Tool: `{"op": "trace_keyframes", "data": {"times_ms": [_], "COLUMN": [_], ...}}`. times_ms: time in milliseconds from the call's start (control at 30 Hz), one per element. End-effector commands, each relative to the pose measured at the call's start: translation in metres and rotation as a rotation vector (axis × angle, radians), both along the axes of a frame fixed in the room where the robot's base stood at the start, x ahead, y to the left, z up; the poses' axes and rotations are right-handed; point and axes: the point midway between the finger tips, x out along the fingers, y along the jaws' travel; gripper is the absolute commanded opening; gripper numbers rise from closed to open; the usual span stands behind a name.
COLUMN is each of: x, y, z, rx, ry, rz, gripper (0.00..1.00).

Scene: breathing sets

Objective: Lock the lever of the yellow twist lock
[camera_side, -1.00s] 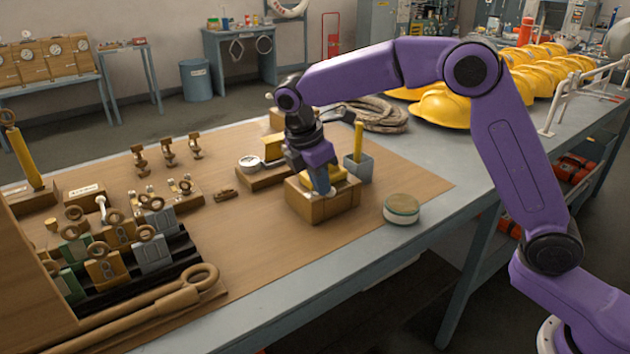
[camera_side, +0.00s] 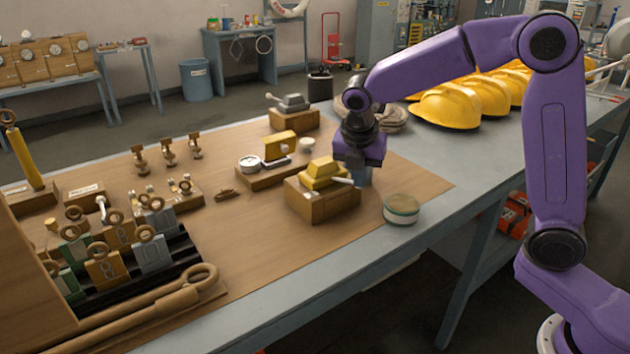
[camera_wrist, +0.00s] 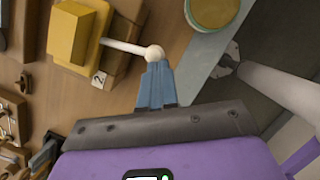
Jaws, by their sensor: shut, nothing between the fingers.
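The yellow twist lock (camera_side: 323,172) sits on a wooden block (camera_side: 318,203) near the front of the board. Its pale lever (camera_side: 342,181) sticks out to the right. In the wrist view the yellow body (camera_wrist: 78,35) is at upper left, and the lever (camera_wrist: 125,46) ends in a white ball knob (camera_wrist: 154,53). My gripper (camera_wrist: 156,68) is shut and empty, its blue fingertips right at the knob. Whether they touch it I cannot tell. In the side view my gripper (camera_side: 359,178) is just right of the lock, at the lever's end.
A round green-and-cream tin (camera_side: 401,209) stands right of the block, near the table edge. A gauge unit with a yellow block (camera_side: 279,145) and a grey-topped block (camera_side: 292,113) stand behind. Padlocks (camera_side: 104,266) fill a rack at left. Yellow helmets (camera_side: 448,106) lie behind my arm.

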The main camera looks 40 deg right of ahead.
Motion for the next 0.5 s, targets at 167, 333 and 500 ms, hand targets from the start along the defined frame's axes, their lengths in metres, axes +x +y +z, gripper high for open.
{"op": "trace_keyframes", "data": {"times_ms": [167, 333, 500], "x": [0.002, 0.003, 0.005], "y": [-0.016, -0.026, -0.032], "z": [0.000, -0.001, 0.000], "rx": [-0.001, 0.000, 0.000], "ry": [0.002, 0.002, 0.002], "rz": [0.016, 0.016, 0.014], "gripper": [0.00, 0.00, 0.00]}}
